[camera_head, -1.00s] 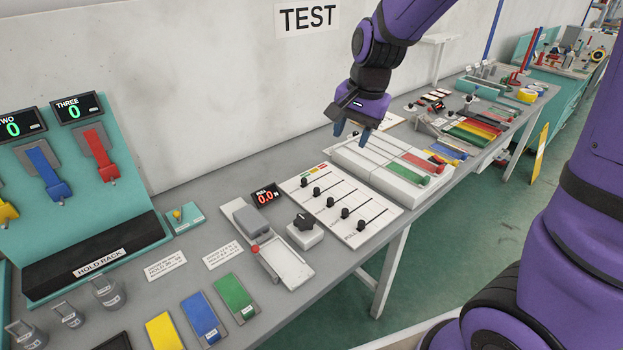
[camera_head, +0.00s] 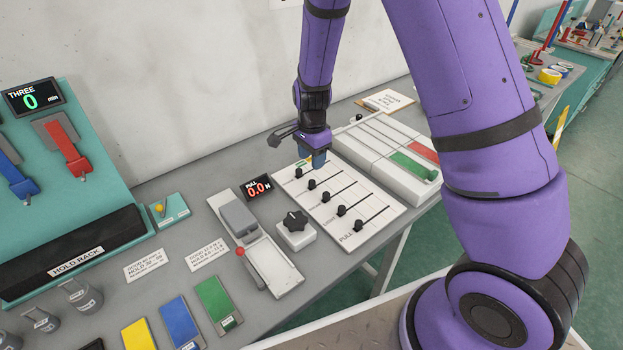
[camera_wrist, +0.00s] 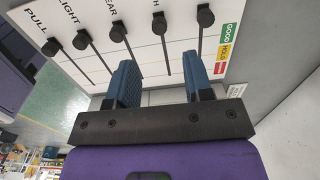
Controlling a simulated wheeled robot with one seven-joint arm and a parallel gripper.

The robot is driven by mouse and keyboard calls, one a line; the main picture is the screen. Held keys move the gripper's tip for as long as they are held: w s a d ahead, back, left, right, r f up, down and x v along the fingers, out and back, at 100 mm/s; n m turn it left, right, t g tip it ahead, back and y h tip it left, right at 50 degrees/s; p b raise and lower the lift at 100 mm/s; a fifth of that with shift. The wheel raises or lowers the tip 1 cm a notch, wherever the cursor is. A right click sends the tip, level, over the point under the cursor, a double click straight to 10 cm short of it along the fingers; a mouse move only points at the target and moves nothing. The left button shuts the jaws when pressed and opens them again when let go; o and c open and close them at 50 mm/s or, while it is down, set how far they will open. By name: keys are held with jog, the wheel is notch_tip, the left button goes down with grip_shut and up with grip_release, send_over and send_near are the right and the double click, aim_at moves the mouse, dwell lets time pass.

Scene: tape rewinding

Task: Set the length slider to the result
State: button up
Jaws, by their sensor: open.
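The white slider panel (camera_head: 345,190) lies on the bench with several black-knobbed sliders. The length slider knob (camera_wrist: 158,22) is the one whose label ends in "H", partly cut off at the wrist view's top edge. In the head view this knob (camera_head: 311,184) is second from the far end. My gripper (camera_head: 318,160) points down at the panel's far edge, beside the coloured-label slider. In the wrist view my gripper (camera_wrist: 160,82) is open and empty. The length slot runs toward the gap between its blue fingers, with the knob at the slot's opposite end.
Neighbouring knobs stand close on both sides: the "EAR" knob (camera_wrist: 118,30) and the knob by the GOOD/HOLD label (camera_wrist: 206,16). A PULL display (camera_head: 258,188) reads 0.0. A rotary knob (camera_head: 296,221) stands beside the panel. A white slotted block (camera_head: 385,150) lies beyond it.

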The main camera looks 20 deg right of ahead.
aim_at(312, 181)
notch_tip(312, 181, down, 9)
jog(key=shift+r, duration=0.1)
dwell(0.3)
jog(key=shift+d, duration=0.1)
grip_shut()
